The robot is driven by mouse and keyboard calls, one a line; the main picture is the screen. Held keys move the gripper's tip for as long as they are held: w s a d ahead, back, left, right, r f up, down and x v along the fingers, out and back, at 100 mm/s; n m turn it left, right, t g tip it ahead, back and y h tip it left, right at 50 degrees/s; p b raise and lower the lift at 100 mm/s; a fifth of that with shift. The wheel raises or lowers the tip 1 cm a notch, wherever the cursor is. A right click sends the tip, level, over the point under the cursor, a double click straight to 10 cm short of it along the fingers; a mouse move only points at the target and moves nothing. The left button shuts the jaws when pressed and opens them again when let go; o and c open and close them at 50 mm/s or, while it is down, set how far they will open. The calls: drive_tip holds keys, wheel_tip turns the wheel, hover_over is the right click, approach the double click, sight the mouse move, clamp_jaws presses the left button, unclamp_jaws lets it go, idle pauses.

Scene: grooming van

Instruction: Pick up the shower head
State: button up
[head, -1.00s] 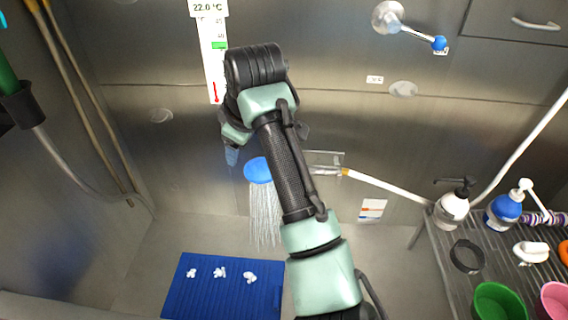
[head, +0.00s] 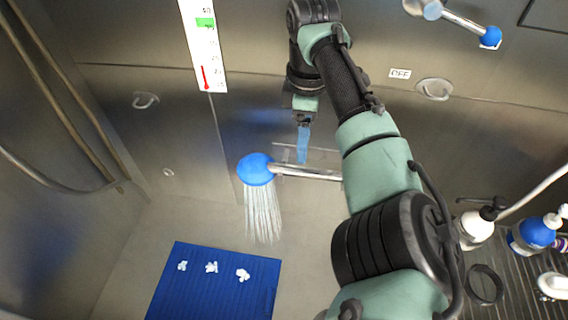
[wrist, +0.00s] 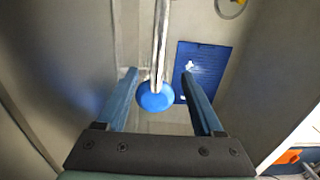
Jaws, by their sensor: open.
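The shower head (head: 256,169) has a round blue face and a silver handle. It hangs at the back wall and water runs down from it. In the wrist view, its blue head (wrist: 155,97) and silver handle (wrist: 162,40) lie between my two fingers. My gripper (head: 303,150) points down just above and behind the handle, its blue fingers apart and empty. It also shows in the wrist view (wrist: 157,80) with a finger on each side. I cannot tell from the views how far the fingertips are from the handle.
A blue mat (head: 215,285) with several white foam blobs lies on the tub floor. A lever with a blue knob (head: 490,37) is on the wall at upper right. A white pump bottle (head: 475,228) and a blue bottle (head: 530,235) stand on the right rack (head: 515,300).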

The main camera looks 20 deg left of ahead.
sight(301, 168)
wheel_tip(301, 168, down, 9)
drive_tip(key=shift+w+a+r+p, duration=0.1)
drive_tip(key=shift+r+p, duration=0.05)
drive_tip(key=shift+p, duration=0.3)
clamp_jaws()
drive_tip(key=shift+r, duration=0.1)
